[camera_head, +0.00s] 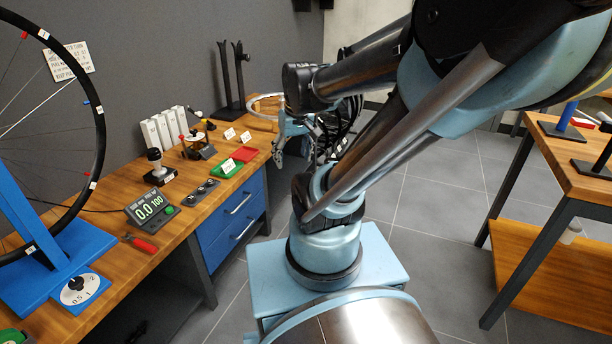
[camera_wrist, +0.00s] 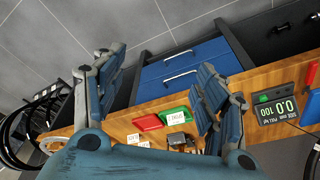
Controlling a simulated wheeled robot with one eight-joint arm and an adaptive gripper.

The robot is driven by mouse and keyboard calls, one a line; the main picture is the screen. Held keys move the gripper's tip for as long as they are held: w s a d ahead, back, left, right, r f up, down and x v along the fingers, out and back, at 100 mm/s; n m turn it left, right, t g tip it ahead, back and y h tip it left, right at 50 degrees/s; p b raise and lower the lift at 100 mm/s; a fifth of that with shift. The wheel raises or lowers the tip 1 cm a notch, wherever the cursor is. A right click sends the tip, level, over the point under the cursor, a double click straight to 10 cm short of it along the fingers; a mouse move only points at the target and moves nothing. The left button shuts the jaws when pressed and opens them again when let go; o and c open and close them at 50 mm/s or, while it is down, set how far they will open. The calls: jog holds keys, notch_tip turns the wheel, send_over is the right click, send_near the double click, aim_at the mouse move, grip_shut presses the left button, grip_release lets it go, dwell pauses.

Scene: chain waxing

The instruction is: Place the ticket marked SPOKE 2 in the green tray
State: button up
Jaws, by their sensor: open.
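The green tray (camera_head: 217,174) lies near the front edge of the wooden bench, and it also shows in the wrist view (camera_wrist: 166,114). A white ticket (camera_wrist: 176,117) lies in or over it; its print looks like SPOKE with a number, too small to read surely. Two more white tickets lie on the bench in the head view, one at the left (camera_head: 230,133) and one at the right (camera_head: 245,137); their marks are unreadable. My gripper (camera_wrist: 163,90) is open and empty, its fingers spread above the bench's front edge area. In the head view it (camera_head: 284,143) is partly hidden.
A red tray (camera_head: 244,154) sits beside the green one. A small device (camera_head: 198,148), a socket strip (camera_head: 200,192), a joystick (camera_head: 158,167) and a scale display (camera_head: 150,207) stand nearby on the bench. Blue drawers (camera_head: 233,219) are below. A wheel (camera_head: 100,120) stands at left.

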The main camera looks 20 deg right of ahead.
jog(key=s+d+f+m, duration=0.2)
jog(key=s+f, duration=0.1)
jog(key=s, duration=0.4)
jog(key=shift+d+f+h, duration=0.15)
jog(key=shift+d+h, duration=0.15)
dwell(0.9)
